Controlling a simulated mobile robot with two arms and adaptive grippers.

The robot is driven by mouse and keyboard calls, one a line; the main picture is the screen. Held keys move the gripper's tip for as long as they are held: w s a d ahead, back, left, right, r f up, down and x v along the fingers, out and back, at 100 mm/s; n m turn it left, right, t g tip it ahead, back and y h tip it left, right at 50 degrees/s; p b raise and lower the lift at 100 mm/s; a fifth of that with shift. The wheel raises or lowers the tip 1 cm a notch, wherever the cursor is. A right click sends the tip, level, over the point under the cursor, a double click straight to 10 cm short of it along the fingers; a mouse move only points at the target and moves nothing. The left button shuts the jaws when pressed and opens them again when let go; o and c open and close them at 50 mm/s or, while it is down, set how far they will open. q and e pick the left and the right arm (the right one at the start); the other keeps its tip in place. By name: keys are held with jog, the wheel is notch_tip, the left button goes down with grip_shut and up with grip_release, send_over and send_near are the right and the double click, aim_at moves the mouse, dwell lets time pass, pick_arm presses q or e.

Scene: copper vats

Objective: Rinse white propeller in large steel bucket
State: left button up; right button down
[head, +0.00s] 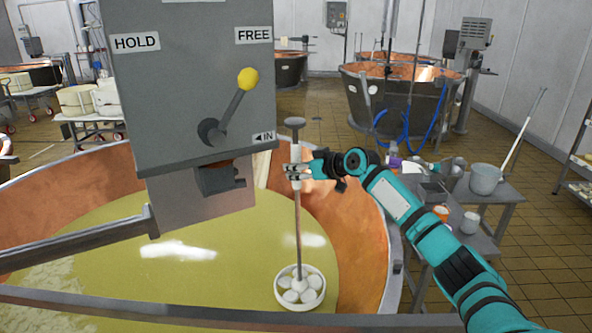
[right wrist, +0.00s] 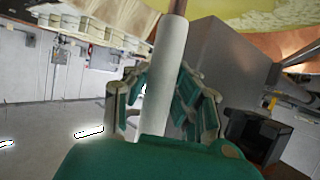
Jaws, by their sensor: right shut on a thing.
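The white propeller has a long upright shaft with a grey knob on top and a round white head (head: 314,274) with round shapes in it. The head is at the surface of the yellow liquid in the copper vat. My right gripper (head: 296,173) is shut around the upper white part of the shaft, and this grip also shows in the right wrist view (right wrist: 160,98). A large steel bucket (head: 487,181) stands on a grey table at the right, apart from the propeller.
The copper vat (head: 352,225) fills the front, with a metal bar across its near edge. A grey control box (head: 185,80) with a yellow-knobbed lever hangs over it, left of the shaft. Smaller containers crowd the table (head: 505,190). Tiled floor lies open behind.

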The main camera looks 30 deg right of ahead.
jog(key=s+d+r+p, duration=0.2)
jog(key=r+p, duration=0.4)
jog(key=r, duration=0.4)
jog(key=shift+d+r, duration=0.25)
jog(key=shift+d, duration=0.25)
jog(key=s+r+p, duration=0.2)
jog(key=r+p, duration=0.5)
jog(key=r, duration=0.3)
jog(key=s+r+p, duration=0.3)
jog(key=r+p, duration=0.3)
jog(key=r, duration=0.5)
jog(key=shift+p, duration=0.4)
dwell(0.7)
jog(key=shift+f, duration=0.1)
dwell(1.3)
